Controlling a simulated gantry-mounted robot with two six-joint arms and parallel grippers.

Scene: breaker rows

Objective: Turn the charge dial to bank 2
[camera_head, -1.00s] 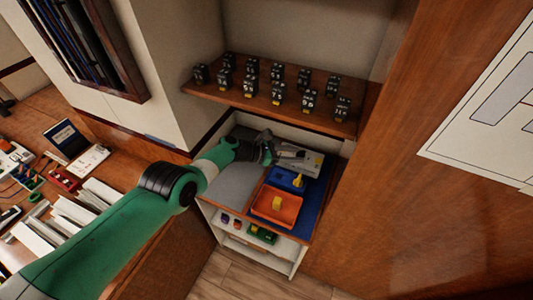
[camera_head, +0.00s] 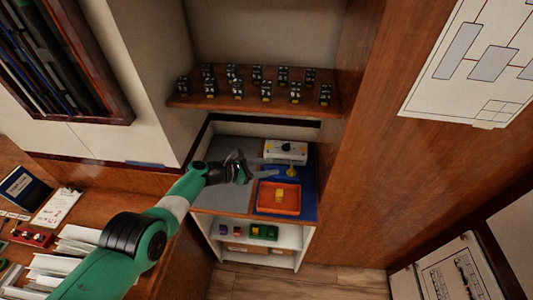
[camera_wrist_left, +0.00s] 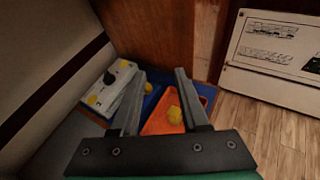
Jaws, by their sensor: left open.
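The charge dial is a black knob (camera_head: 286,147) on a white box (camera_head: 304,155) at the back of the low counter in the head view. In the left wrist view the knob (camera_wrist_left: 109,78) and white box (camera_wrist_left: 124,72) are left of the fingers, with yellow spots on the box. My left gripper (camera_head: 272,168) is open and empty, in front of and left of the box in the head view. Its fingers (camera_wrist_left: 161,74) point over the counter and appear clear of the knob. The dial's markings are too small to read. My right gripper is out of view.
An orange tray (camera_head: 265,207) with a yellow block (camera_head: 280,195) sits in front of the box on a blue mat (camera_head: 309,205). Breakers (camera_head: 265,90) stand in rows on the wooden shelf (camera_head: 215,102) above. A wooden wall (camera_head: 365,150) bounds the right side.

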